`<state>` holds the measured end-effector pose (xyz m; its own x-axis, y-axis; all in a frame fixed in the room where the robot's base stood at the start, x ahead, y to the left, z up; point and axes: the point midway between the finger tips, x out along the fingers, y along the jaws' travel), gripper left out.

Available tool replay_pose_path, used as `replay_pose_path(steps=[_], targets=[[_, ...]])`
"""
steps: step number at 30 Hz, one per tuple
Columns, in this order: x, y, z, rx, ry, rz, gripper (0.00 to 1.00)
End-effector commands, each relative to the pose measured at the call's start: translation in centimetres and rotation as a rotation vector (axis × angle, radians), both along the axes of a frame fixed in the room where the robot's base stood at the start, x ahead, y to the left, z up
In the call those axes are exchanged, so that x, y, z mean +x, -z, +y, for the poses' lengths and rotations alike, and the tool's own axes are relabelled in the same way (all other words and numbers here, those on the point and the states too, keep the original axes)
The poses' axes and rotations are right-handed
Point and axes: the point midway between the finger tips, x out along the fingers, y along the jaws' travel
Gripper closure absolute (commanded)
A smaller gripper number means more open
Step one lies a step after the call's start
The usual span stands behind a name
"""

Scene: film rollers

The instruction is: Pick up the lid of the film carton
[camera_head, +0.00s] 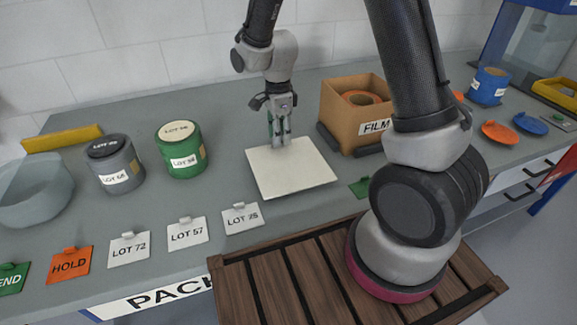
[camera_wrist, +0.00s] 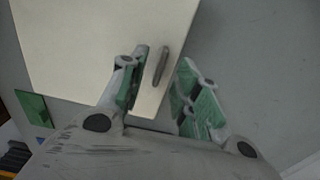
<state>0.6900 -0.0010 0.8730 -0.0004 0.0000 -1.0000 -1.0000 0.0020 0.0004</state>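The lid (camera_head: 298,172) is a flat, cream-white square lying on the grey bench, left of the film carton. In the wrist view the lid (camera_wrist: 90,45) fills the upper left, and a small dark handle (camera_wrist: 162,65) stands near its edge. My gripper (camera_head: 280,142) points down at the lid's far edge. In the wrist view my gripper (camera_wrist: 165,95) is open, its green-padded fingers apart on either side of the handle's line. I cannot tell whether they touch the lid. The brown film carton (camera_head: 340,125) is open, with an orange roll (camera_head: 361,98) inside.
A grey drum (camera_head: 116,165) and a green drum (camera_head: 181,150) stand left. Lot cards (camera_head: 187,234) line the front edge. A slatted wooden deck (camera_head: 290,285) is in front. A blue drum (camera_head: 488,87) and orange (camera_head: 499,132) and blue discs (camera_head: 530,124) are at right.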

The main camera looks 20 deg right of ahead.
Motion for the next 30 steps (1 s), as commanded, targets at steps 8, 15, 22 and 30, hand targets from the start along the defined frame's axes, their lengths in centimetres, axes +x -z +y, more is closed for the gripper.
replay_pose_path(steps=[8, 15, 22, 30], targets=[[0.0, 1.9, 0.1, 0.000, -0.002, -0.001, 0.68], [0.0, 1.9, 0.1, 0.000, -0.002, 0.000, 0.90], [0.0, 1.9, 0.1, 0.000, -0.002, 0.000, 1.00], [0.0, 1.2, 0.1, 0.001, -0.002, -0.002, 1.00]])
